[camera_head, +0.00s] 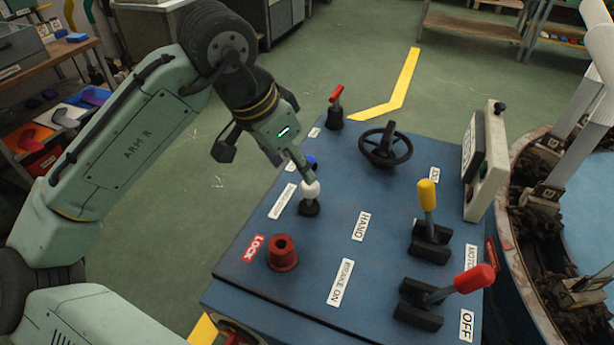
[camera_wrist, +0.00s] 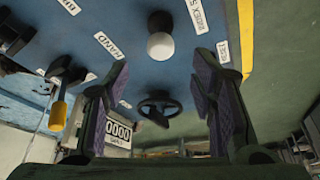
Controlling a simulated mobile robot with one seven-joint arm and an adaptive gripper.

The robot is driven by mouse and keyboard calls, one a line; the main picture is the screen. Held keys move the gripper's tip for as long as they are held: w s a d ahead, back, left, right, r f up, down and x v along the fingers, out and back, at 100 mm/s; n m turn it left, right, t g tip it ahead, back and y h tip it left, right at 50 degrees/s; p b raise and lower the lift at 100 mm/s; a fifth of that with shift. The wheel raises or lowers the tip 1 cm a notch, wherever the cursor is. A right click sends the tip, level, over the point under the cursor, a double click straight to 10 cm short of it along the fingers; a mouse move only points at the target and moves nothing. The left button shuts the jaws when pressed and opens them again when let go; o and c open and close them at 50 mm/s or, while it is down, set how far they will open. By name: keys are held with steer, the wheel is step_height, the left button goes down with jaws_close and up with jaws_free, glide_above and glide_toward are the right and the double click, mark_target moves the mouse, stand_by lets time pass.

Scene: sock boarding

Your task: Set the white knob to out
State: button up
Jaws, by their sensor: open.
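The white knob (camera_head: 310,189) is a round white ball on a short dark base on the blue console top. It also shows in the wrist view (camera_wrist: 160,46), at upper middle between the two fingers. My gripper (camera_head: 306,172) is close by it, its fingertips at or just above the ball in the head view. In the wrist view my gripper (camera_wrist: 163,75) is open with nothing between its pads, and the knob appears beyond the fingertips. Whether a finger touches the knob I cannot tell. A white label (camera_head: 283,201) lies left of the knob, its text unreadable here.
A counter box (camera_head: 487,160) stands right.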

mark_target(310, 196)
steer(key=x, duration=0.8)
steer(key=shift+w+d+p, duration=0.1)
steer(key=shift+w+p, duration=0.05)
steer(key=shift+p, duration=0.15)
jaws_close()
stand_by(0.4)
